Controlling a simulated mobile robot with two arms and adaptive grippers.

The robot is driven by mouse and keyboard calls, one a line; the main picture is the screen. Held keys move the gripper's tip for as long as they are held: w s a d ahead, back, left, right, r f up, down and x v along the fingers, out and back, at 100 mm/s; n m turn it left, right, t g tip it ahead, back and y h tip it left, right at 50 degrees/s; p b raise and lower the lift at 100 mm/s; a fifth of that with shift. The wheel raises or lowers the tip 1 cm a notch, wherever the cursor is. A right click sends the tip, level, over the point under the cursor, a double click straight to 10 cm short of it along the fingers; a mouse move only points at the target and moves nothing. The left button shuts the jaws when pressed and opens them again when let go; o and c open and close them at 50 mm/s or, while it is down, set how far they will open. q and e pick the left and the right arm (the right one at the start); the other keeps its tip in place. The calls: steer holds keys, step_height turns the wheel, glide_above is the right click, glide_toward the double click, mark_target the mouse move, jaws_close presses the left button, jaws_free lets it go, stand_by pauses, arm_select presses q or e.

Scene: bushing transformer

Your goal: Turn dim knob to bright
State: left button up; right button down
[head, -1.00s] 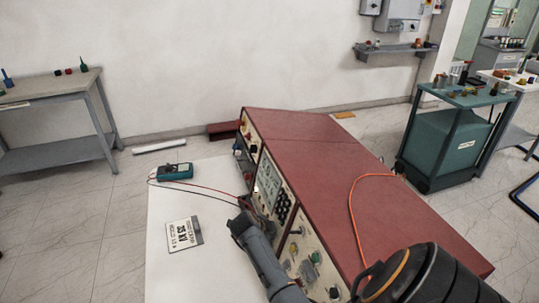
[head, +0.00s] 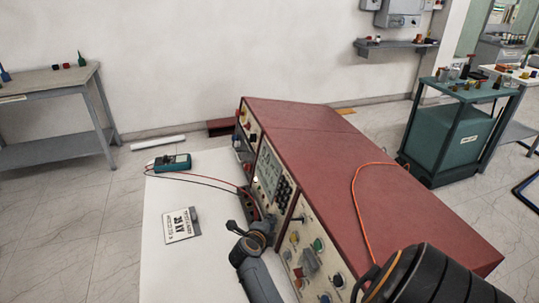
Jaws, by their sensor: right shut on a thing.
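The red-topped test console (head: 330,165) stands on the white table, with its sloped front panel facing left. The panel carries several knobs, among them a yellow one (head: 294,238), a green one (head: 318,244) and a black one (head: 338,281). I cannot tell which is the dim knob. My right gripper (head: 262,226) is low at the panel's front edge, beside the black terminals. It is shut on a small part there, which the gripper itself hides.
A teal multimeter (head: 169,162) with red and black leads lies on the white table (head: 165,265). A printed sign (head: 181,225) lies nearer. An orange cable (head: 359,215) runs over the console top.

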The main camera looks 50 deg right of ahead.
steer(key=shift+f, duration=0.15)
stand_by(0.4)
steer(key=c, duration=1.4)
jaws_free()
step_height(320, 180, up, 10)
steer(key=shift+r, duration=0.1)
